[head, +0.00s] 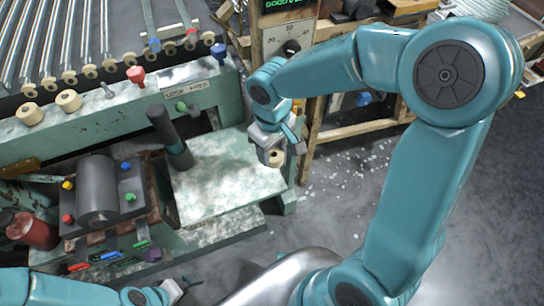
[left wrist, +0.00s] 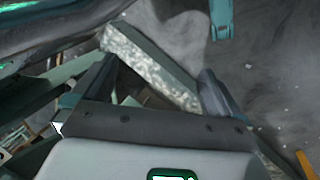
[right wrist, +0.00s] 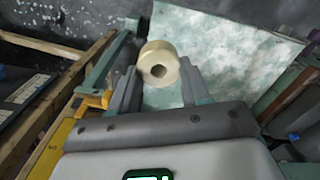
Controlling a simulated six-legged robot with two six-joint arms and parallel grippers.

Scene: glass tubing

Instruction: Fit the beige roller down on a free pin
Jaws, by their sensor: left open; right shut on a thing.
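My right gripper (head: 274,146) is shut on a beige roller (head: 275,158) above the right end of the pale green bench. In the right wrist view the roller (right wrist: 158,62), with a dark hole in its end, sits between the fingertips (right wrist: 157,78). On the green machine's ledge at the left stand two more beige rollers (head: 68,100), and a small dark pin-like piece (head: 106,90) shows to their right with no roller on it. My left gripper (head: 182,288) is low at the bottom edge; in the left wrist view its fingers (left wrist: 155,80) are apart and empty.
A red knob (head: 135,75), a blue knob (head: 218,52) and a green knob (head: 181,106) stick out from the machine. A dark upright cylinder (head: 168,136) stands beside the bare bench top (head: 222,180). Glass tubes (head: 60,40) lie behind the ledge.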

